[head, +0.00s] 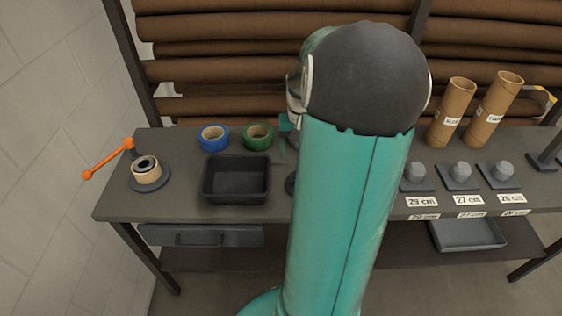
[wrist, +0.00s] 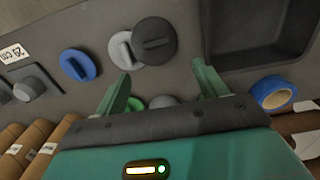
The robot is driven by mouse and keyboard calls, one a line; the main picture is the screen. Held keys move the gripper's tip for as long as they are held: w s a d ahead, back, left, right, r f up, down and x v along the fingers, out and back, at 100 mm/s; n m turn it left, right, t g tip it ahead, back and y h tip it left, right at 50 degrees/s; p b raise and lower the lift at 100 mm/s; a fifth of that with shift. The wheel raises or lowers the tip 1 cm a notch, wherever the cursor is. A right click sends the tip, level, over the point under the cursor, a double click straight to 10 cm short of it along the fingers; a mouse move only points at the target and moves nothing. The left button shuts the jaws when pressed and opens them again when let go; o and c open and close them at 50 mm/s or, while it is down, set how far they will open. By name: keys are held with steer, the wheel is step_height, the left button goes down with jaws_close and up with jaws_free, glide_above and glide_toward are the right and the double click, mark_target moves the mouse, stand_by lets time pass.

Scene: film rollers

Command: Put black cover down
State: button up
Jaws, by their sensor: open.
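The black cover (wrist: 155,41), a round disc with a raised bar grip, lies on the grey bench in the wrist view. It overlaps the edge of a light grey cover (wrist: 121,48) beside it; I cannot tell whether it rests on that cover. In the head view only a dark edge (head: 291,184) shows left of my arm, probably the same cover. My gripper (wrist: 162,71) is open, with nothing between its fingers. Its fingertips point toward the black cover and appear apart from it. In the head view my arm hides most of this area.
A black tray (head: 236,202) stands left of my arm, with blue tape (head: 214,138) and green tape (head: 258,137) behind it. A blue cover (wrist: 78,65) lies beside the grey one. Cardboard tubes (head: 452,112) and labelled pegs (head: 460,173) stand right. An orange-handled roller stand (head: 147,172) is far left.

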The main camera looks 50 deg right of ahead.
steer(key=w+a+r+n+t+h, duration=0.15)
steer(key=a+r, duration=0.25)
steer(key=a, duration=0.4)
steer(key=w+a+r+n+h, duration=0.1)
steer(key=w+a+r+n, duration=0.25)
steer(key=a, duration=0.55)
steer(key=s+a+r+n+t+y, duration=0.1)
steer(key=s+a, duration=0.3)
steer(key=a, duration=0.5)
steer(key=s+a+r+n+t+y, duration=0.1)
steer(key=s+a+r+n+t, duration=0.2)
steer(key=a, duration=0.7)
steer(key=shift+s+r+n, duration=0.35)
steer(key=shift+r+n, duration=0.05)
steer(key=shift+r, duration=0.4)
steer(key=shift+y, duration=0.25)
steer(key=c, duration=0.8)
steer(key=shift+d, duration=0.2)
